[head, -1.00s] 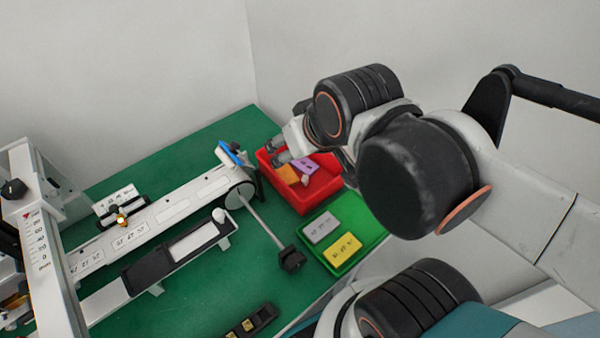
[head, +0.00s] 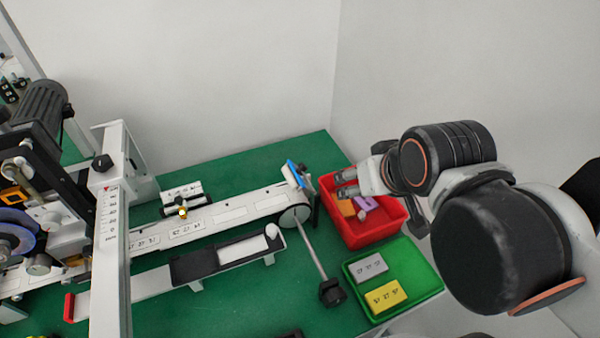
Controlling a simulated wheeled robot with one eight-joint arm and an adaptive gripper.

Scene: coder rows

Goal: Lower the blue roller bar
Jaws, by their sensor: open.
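A small blue bar (head: 296,173) sits tilted at the far right end of the white conveyor (head: 245,209), above its round end roller. I cannot tell if it is raised or lowered. A blue ring-shaped roll (head: 13,241) shows on the machine at the left edge. My gripper (head: 346,183) is open, with its fingers pointing left toward the blue bar. It appears above the red bin, to the right of the bar and apart from it. I see nothing between its fingers.
The red bin (head: 374,233) holds orange and purple blocks. A green tray (head: 418,260) holds a grey block (head: 370,266) and a yellow block (head: 384,295). A rod with a black knob (head: 332,293) extends from the conveyor end. A white upright frame (head: 109,220) stands left.

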